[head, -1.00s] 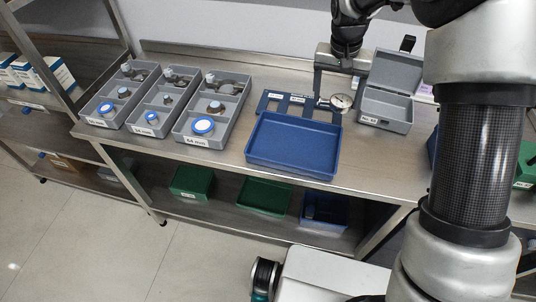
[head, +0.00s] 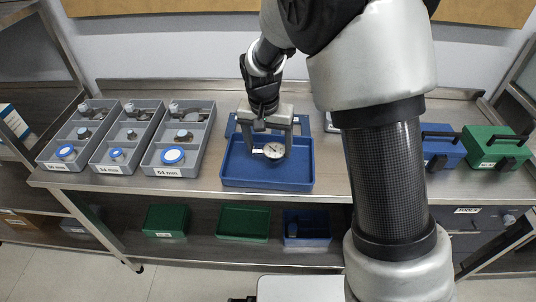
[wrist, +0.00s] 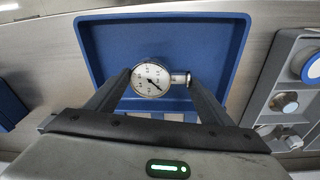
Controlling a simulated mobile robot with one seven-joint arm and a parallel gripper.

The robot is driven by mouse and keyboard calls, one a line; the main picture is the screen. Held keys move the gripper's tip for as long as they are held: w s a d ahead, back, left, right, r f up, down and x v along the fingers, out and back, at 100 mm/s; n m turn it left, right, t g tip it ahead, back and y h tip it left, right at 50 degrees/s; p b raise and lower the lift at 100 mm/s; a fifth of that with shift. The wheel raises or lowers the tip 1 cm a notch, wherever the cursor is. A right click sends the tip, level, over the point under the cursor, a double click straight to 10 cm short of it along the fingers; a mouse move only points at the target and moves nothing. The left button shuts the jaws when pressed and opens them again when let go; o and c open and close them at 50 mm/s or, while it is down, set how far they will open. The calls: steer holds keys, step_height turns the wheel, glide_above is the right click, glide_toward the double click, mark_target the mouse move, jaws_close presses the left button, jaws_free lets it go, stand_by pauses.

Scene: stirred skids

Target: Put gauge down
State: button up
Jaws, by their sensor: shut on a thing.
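The gauge (head: 273,150) has a round white dial with a short metal stem. My gripper (head: 264,150) is shut on it and holds it over the blue tray (head: 268,184). In the wrist view the gauge (wrist: 150,79) sits between the two fingertips (wrist: 160,78), dial facing the camera, with the tray (wrist: 92,45) behind it. The tray looks empty apart from the gauge over it. I cannot tell whether the gauge touches the tray floor.
Grey compartment trays (head: 180,150) with metal parts stand left of the blue tray. A blue slotted rack (head: 231,126) lies behind it. Blue (head: 440,150) and green (head: 492,150) cases stand at the right. Bins sit on the lower shelf. My arm hides part of the bench.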

mark_target(268, 150)
steer(key=shift+f, duration=1.5)
steer(key=shift+f, duration=0.1)
steer(key=shift+f+b, duration=0.15)
steer(key=shift+b, duration=0.15)
steer(key=o, duration=1.1)
